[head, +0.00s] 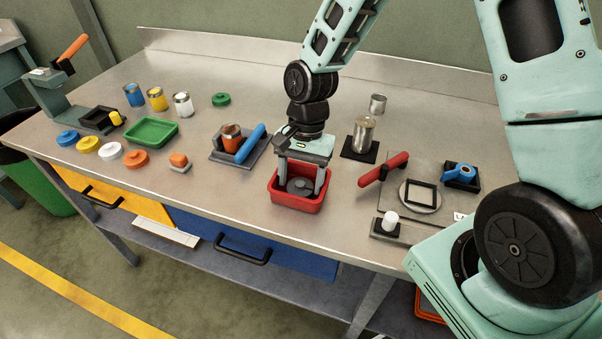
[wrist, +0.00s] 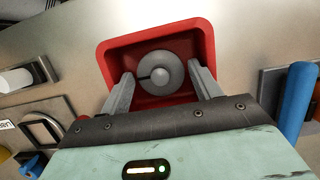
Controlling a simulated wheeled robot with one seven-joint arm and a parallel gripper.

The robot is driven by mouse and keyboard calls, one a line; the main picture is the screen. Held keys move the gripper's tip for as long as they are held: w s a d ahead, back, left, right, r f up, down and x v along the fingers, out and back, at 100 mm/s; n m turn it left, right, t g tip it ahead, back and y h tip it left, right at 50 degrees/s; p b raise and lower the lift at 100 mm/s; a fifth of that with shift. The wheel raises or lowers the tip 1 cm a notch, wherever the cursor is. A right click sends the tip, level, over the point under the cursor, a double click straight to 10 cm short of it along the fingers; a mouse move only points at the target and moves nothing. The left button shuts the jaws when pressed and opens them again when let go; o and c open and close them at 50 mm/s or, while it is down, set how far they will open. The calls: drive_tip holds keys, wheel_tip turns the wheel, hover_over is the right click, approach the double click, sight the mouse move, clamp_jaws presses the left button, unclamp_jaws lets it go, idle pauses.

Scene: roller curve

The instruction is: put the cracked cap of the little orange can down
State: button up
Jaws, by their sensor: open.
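The grey round cap (head: 299,186) with a central knob lies in the red tray (head: 297,208). In the wrist view the cap (wrist: 160,73) shows a dark line, like a crack, on its left side. My gripper (head: 299,188) points down into the tray with its two fingers apart, one on each side of the cap. The wrist view shows gaps between the fingers and the cap. The orange can (head: 232,138) stands in a grey fixture with a blue handle (head: 251,143), left of the tray. Whether the can is open on top is too small to tell.
A green tray (head: 152,133), coloured lids (head: 110,152) and several cans (head: 157,99) stand to the left. A metal can (head: 364,134) on a black base and a red-handled tool (head: 383,168) stand to the right. Bare table lies between the green tray and the fixture.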

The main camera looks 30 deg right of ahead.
drive_tip(key=v, duration=1.2)
drive_tip(key=s+a+r+n+t, duration=0.1)
drive_tip(key=s+a+n, duration=0.3)
drive_tip(key=s+n, duration=0.4)
drive_tip(key=s+a+r+n+t+h, duration=0.1)
drive_tip(key=s+a+n, duration=0.4)
drive_tip(key=s+n, duration=0.3)
drive_tip(key=s, duration=0.4)
drive_tip(key=shift+s+r+n+h+b, duration=0.3)
drive_tip(key=shift+n+b, duration=0.1)
